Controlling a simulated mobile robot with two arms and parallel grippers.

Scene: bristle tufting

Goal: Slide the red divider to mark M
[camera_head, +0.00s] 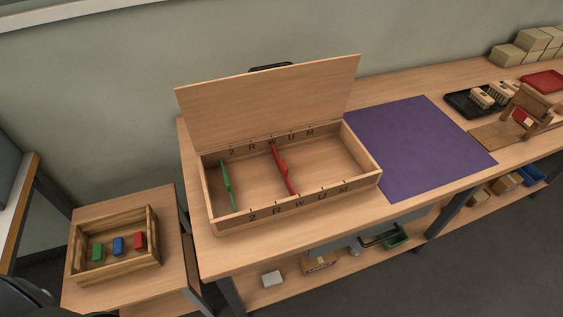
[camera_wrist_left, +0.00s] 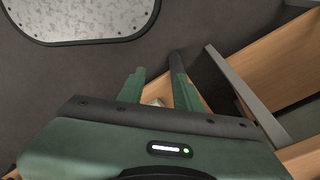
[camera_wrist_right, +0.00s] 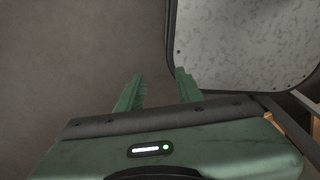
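The red divider (camera_head: 283,170) stands across the inside of an open wooden box (camera_head: 300,203), in line with mark W on the back and front walls. Mark M (camera_head: 344,189) is the rightmost letter on the front wall; another M (camera_head: 310,132) is at the right end of the back row. A green divider (camera_head: 227,185) stands near the box's left end, by mark 2. My left gripper (camera_wrist_left: 158,84) is open and empty, away from the box. My right gripper (camera_wrist_right: 158,80) is open and empty over the floor. Neither gripper shows in the head view.
The box lid (camera_head: 270,100) stands raised behind the box. The box floor right of the red divider is clear. A purple mat (camera_head: 420,148) lies to the right. A wooden tray (camera_head: 115,268) with small coloured blocks sits on a side table at left.

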